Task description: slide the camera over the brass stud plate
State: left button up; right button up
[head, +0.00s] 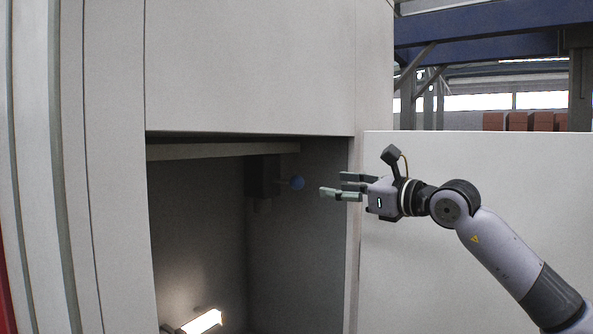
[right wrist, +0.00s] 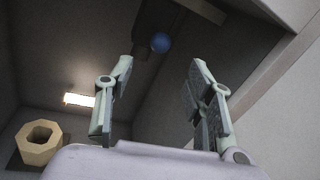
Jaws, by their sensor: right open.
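My right gripper (head: 333,187) is open and empty at the right edge of an open cabinet bay, pointing left into it. Its two spread fingers (right wrist: 161,68) show in the right wrist view. Ahead of it, a dark boxy fixture (head: 262,176) hangs on the bay's inner wall, under a shelf. I cannot make out a camera or a brass stud plate with certainty. My left gripper is out of view.
The bay's right edge (head: 354,235) stands close to my right gripper. A shelf (head: 215,151) crosses the bay's top. A lit lamp (head: 202,321) lies low inside. A tan octagonal ring (right wrist: 39,143) shows at lower left in the wrist view. The bay's middle is clear.

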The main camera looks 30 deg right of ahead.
aim_at(302, 181)
jog(key=w+p, duration=0.2)
jog(key=w, duration=0.2)
jog(key=w+a+p, duration=0.1)
jog(key=w+p, duration=0.1)
jog(key=w, duration=0.1)
jog(key=w+a+p, duration=0.1)
jog(key=w+p, duration=0.1)
jog(key=w, duration=0.2)
jog(key=shift+w+a+r+p, duration=0.1)
jog(key=shift+w+p, duration=0.25)
jog(key=shift+w, duration=0.6)
jog(key=shift+w+a+f, duration=0.1)
jog(key=shift+f, duration=0.1)
grip_shut()
